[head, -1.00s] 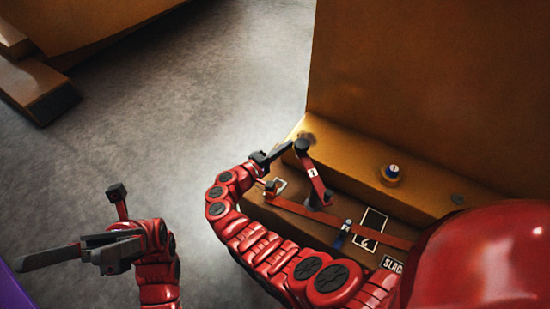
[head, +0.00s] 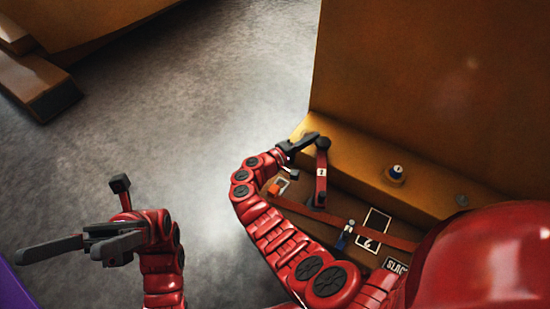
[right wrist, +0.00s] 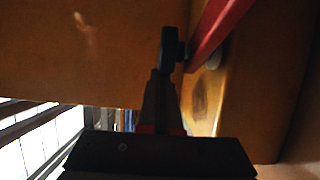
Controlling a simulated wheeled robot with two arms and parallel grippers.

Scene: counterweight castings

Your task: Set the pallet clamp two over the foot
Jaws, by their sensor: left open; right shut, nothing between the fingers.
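A red clamp arm (head: 320,180) with a white number tag stands on the ochre casting's low ledge. Its digit is too small to read surely. A dark knob (head: 322,143) tops it. My right gripper (head: 308,140) is shut, its tips against or very near the knob's left side. In the right wrist view, the shut fingers (right wrist: 163,95) end just below the dark knob (right wrist: 171,48), beside the red arm (right wrist: 222,28). I cannot single out the foot for sure. My left gripper (head: 58,253) is open and empty, far left over the floor.

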